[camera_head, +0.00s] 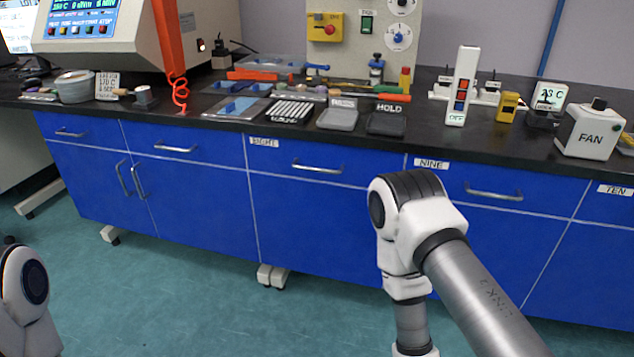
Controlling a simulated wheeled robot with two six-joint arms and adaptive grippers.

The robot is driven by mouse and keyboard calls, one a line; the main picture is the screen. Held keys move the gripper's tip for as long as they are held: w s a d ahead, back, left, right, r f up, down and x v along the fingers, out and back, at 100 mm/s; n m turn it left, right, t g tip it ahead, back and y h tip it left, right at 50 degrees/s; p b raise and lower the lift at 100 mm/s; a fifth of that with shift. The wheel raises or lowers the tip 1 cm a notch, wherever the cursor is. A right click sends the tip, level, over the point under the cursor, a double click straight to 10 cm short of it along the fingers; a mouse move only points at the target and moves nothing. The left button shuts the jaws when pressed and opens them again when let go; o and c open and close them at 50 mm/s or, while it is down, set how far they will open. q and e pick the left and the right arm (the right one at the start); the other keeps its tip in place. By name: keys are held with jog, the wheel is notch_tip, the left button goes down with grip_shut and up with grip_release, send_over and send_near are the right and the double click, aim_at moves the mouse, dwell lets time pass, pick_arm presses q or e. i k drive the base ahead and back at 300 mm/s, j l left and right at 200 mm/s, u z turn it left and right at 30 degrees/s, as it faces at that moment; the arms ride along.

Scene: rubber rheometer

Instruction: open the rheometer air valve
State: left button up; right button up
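A bench machine (125,30) with a blue display stands at the back left, cut off by the top edge; it looks like the rheometer. A small fitting with a blue top (376,68) stands on the bench right of centre, in front of a grey control panel. A small blue lever-like part (317,68) sits to its left, at the panel's lower edge. I cannot tell which of these is the air valve, or how it is set. Only links of my two arms show, at the lower left and lower right. Neither gripper is in view.
The black bench top (225,135) carries trays, a HOLD tray (387,123), a tall white switch box (461,88) and a FAN box (590,132). The control panel (350,40) has a yellow switch and dials. Blue cabinets (310,220) front the bench; the green floor before them is clear.

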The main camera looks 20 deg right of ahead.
aim_at(308, 65)
jog(key=i+j+z, duration=0.1)
jog(key=i+j, duration=0.25)
jog(key=i+j+z, duration=0.1)
jog(key=i+j, duration=0.3)
jog(key=j, duration=0.2)
